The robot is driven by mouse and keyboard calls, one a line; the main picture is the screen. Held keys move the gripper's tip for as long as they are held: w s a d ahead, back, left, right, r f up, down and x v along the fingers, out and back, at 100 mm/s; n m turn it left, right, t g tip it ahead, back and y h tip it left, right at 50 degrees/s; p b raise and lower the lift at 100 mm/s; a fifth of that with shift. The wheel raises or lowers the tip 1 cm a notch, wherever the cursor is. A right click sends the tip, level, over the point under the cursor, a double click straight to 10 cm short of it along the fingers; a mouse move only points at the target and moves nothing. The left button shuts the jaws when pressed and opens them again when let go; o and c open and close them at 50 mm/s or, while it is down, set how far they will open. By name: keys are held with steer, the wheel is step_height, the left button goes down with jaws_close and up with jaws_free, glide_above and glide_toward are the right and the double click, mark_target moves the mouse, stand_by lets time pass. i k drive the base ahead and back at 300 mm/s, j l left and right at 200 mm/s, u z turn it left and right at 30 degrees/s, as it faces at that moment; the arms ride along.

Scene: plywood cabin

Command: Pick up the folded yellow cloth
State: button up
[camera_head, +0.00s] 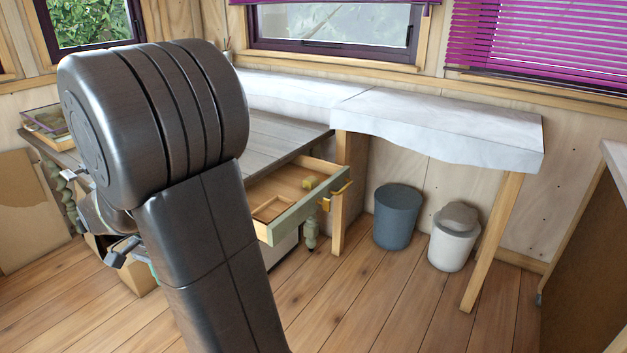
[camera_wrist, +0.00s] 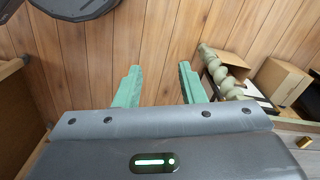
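A small yellow block-like item (camera_head: 310,183) lies inside the open drawer (camera_head: 297,217) of the desk, near its right end. It may be the folded yellow cloth, but it is too small to tell. My gripper (camera_wrist: 159,84) is open and empty in the wrist view, its two green fingers apart above the plank floor. In the head view my arm hides most of the gripper, which is low at the left, away from the drawer. No yellow cloth shows in the wrist view.
A brass handle (camera_head: 340,190) sticks out from the drawer front. A blue-grey bin (camera_head: 397,218) and a white bin (camera_head: 453,246) stand under the white-topped counter (camera_head: 440,118). A turned green leg (camera_wrist: 222,66) and a cardboard box (camera_wrist: 284,82) are right of my gripper. Floor in front is clear.

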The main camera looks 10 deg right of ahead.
mark_target(311, 182)
steer(key=i+l+z, duration=0.2)
steer(key=i, duration=0.45)
steer(key=i+l+z, duration=0.2)
steer(key=i, duration=0.45)
steer(key=i+l+z, duration=0.2)
steer(key=i, duration=0.5)
